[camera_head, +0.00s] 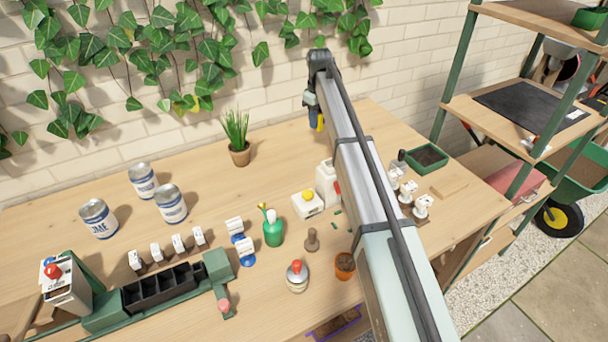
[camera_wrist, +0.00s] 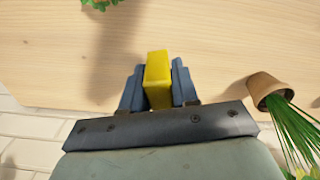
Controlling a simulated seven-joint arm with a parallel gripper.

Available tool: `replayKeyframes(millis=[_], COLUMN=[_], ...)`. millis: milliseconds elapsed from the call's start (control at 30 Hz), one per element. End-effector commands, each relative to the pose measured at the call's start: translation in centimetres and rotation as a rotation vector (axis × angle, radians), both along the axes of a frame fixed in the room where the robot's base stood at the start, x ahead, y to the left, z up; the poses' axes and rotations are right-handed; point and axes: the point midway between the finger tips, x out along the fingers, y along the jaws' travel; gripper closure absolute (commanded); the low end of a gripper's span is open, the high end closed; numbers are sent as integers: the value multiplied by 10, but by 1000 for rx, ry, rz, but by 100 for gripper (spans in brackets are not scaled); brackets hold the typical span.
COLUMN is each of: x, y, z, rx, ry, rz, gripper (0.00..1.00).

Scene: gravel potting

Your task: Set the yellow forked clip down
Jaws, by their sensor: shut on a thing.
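The yellow forked clip (camera_wrist: 157,75) is held between the two blue fingers of my gripper (camera_wrist: 158,88) in the wrist view. Its fork shape is not clear from this angle. In the head view my gripper (camera_head: 317,117) is at the far right part of the bench, near the brick wall, and a bit of the yellow clip (camera_head: 321,123) shows below it. The wooden bench top (camera_wrist: 60,50) beneath the clip is bare. I cannot tell the clip's exact height above the wood.
A potted grass plant (camera_head: 238,138) stands left of my gripper; it also shows in the wrist view (camera_wrist: 268,90). A white jug (camera_head: 327,180), a white box with a yellow top (camera_head: 307,204) and a green bottle (camera_head: 273,230) stand nearer the front. A green tray (camera_head: 427,157) lies to the right.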

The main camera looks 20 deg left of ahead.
Motion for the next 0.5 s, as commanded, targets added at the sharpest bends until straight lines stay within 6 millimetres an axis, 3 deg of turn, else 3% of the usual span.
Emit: replayKeyframes(millis=[33,200,300,500], x=[-20,-69,-94,-120], y=[11,32,30,13], z=[0,-1,-2,-7], rx=[0,1,1,-3], ry=[-2,-1,-1,9], rz=[20,40,11,-125], gripper=[100,100,100,100])
